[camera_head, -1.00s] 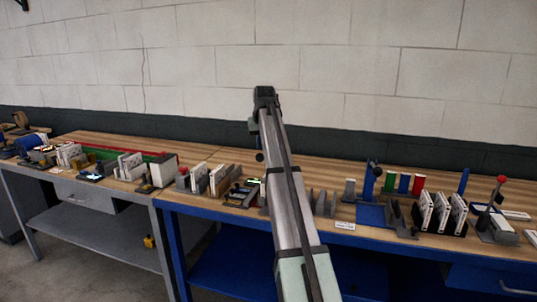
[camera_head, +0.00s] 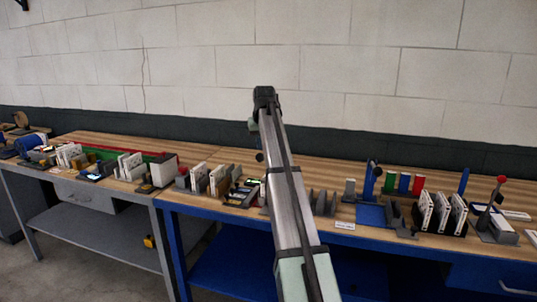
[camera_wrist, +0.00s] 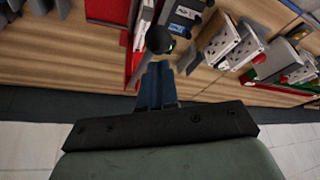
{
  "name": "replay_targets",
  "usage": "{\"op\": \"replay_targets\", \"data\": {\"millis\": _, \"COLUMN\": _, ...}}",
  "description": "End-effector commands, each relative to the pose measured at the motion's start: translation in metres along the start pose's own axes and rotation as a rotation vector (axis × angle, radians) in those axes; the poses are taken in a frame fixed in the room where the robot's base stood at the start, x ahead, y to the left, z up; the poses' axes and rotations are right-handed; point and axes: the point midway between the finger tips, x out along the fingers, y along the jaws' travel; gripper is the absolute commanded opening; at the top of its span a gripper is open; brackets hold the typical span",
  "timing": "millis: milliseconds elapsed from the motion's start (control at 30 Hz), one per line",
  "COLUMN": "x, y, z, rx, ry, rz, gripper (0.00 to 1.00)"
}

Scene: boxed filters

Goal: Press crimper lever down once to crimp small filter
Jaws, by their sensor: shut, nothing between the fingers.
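In the wrist view my gripper (camera_wrist: 157,68) has its two dark blue fingers together and empty. A round black knob (camera_wrist: 158,40) on a thin dark rod, apparently the crimper lever, is just beyond the fingertips. I cannot tell whether they touch. In the head view a dark knob (camera_head: 260,157) shows just left of my arm, above the blue bench; my arm hides what is below it and my fingers. The small filter cannot be made out with certainty.
A small dark device (camera_head: 240,193) and white boxed filters (camera_head: 217,180) stand left of my arm. On the right are a blue press (camera_head: 369,182), more white filters (camera_head: 441,211) and a red-knobbed lever (camera_head: 502,179). Bare wood (camera_head: 330,172) shows at the bench's back.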

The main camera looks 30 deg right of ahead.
Motion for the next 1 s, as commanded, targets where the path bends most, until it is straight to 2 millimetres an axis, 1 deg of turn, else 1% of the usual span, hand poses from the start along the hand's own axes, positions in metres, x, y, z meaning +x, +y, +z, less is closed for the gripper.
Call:
{"op": "replay_targets", "data": {"millis": 333, "x": 0.001, "y": 0.0, "z": 0.001, "rx": 0.0, "ry": 0.0, "rz": 0.0, "gripper": 0.0}}
{"op": "replay_targets", "data": {"millis": 1000, "x": 0.021, "y": -0.001, "z": 0.01, "rx": 0.0, "ry": 0.0, "rz": 0.0, "gripper": 0.0}}
